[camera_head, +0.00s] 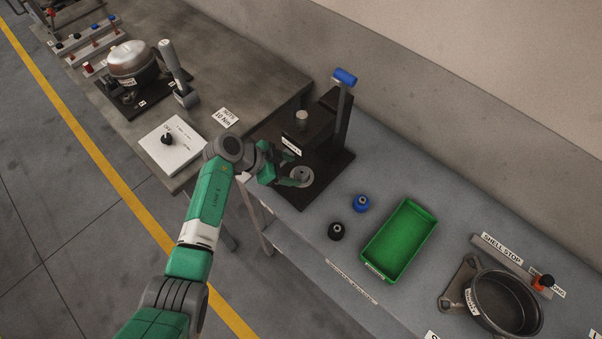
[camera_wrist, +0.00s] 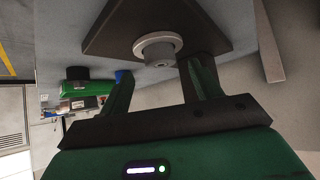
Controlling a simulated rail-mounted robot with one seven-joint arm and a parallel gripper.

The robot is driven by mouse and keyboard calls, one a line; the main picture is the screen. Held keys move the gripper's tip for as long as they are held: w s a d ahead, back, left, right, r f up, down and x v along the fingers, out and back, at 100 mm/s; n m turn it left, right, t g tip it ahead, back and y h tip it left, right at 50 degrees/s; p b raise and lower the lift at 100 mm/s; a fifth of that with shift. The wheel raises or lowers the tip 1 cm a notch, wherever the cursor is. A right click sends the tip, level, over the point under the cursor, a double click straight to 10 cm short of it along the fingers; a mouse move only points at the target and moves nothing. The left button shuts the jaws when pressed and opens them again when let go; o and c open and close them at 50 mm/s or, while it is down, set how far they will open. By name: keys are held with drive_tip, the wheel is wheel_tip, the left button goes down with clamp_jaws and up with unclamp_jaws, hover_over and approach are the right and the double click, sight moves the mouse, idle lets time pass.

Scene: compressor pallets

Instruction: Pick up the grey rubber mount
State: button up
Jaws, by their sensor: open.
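The grey rubber mount (camera_wrist: 158,51) is a short grey cylinder standing on a pale round seat on the dark base of a press. In the head view the mount (camera_head: 303,174) is small and partly crowded by my gripper. My gripper (camera_head: 291,167) is open and low beside the press, with its fingers reaching toward the seat. In the wrist view my gripper (camera_wrist: 162,68) has a green finger on either side of the mount's line, with nothing held between them. I cannot tell exactly how far the fingertips are from the mount.
The black press (camera_head: 328,125) with a blue-ended lever rises close beside my gripper. A blue mount (camera_head: 361,204), a black mount (camera_head: 336,231) and an empty green tray (camera_head: 399,240) are to the right. A metal shell (camera_head: 503,302) lies farther right. A white board (camera_head: 172,146) is to the left.

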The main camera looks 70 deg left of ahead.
sight(303, 172)
drive_tip(key=x, duration=0.3)
drive_tip(key=shift+w, duration=0.15)
drive_tip(key=c, duration=1.1)
drive_tip(key=shift+r, duration=0.15)
drive_tip(key=shift+s+a+r, duration=0.15)
drive_tip(key=shift+s+r, duration=0.15)
drive_tip(key=shift+r, duration=0.35)
drive_tip(key=s+a, duration=0.1)
drive_tip(key=s, duration=0.4)
drive_tip(key=s+a, duration=0.1)
drive_tip(key=s, duration=0.5)
drive_tip(key=s+a, duration=0.1)
drive_tip(key=s, duration=0.5)
drive_tip(key=shift+s, duration=0.1)
